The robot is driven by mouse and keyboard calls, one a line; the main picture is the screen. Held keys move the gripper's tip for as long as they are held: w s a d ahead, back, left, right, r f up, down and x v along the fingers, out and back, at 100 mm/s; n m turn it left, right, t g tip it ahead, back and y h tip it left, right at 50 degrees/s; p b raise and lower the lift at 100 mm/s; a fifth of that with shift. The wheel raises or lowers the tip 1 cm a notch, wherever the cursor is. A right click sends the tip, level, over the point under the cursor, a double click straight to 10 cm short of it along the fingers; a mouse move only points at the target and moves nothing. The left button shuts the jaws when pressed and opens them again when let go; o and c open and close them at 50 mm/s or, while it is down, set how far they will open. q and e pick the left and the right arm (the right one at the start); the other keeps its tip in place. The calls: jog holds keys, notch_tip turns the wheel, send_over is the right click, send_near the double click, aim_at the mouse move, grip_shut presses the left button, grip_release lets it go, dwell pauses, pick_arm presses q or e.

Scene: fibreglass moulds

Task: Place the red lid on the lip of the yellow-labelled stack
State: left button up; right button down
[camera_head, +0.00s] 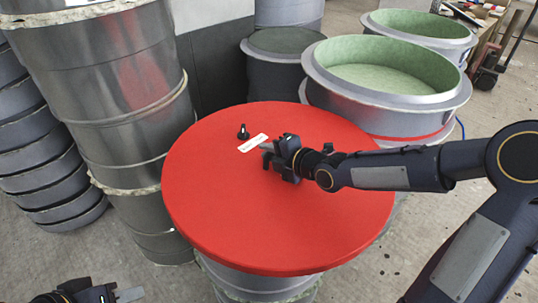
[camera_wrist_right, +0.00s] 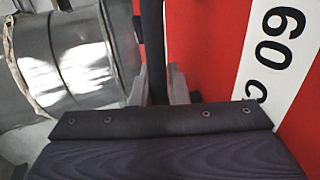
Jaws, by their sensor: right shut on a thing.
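The red lid (camera_head: 330,215) is a large round disc with a white label (camera_head: 253,143) and a small black knob (camera_head: 243,132). The right gripper (camera_head: 268,152) is over its middle. In the right wrist view, the right gripper (camera_wrist_right: 157,88) is shut on a dark upright bar (camera_wrist_right: 152,45), apparently the lid's handle. A grey-green stack (camera_head: 258,284) shows under the lid's front edge; I cannot tell whether they touch. No yellow label is visible. The left gripper (camera_head: 128,294) is at the lower left, partly cut off, away from the lid.
A tall shiny metal drum stack (camera_head: 110,95) stands close to the lid's left side. Grey moulds with green insides (camera_head: 385,68) stand behind right, one near the lid's edge. Dark rings (camera_head: 45,165) are stacked at far left. Bare floor (camera_head: 150,278) shows at the front.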

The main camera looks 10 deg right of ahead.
jog(key=shift+w+r, duration=0.1)
jog(key=shift+r, duration=0.85)
jog(key=s+d+r+p, duration=0.8)
jog(key=d+r+p, duration=0.3)
jog(key=p, duration=0.3)
jog(key=shift+s+d, duration=0.15)
jog(key=shift+f, duration=0.1)
notch_tip(320, 180, down, 3)
jog(key=b, duration=0.2)
jog(key=shift+s+b, duration=0.15)
jog(key=shift+b, duration=0.15)
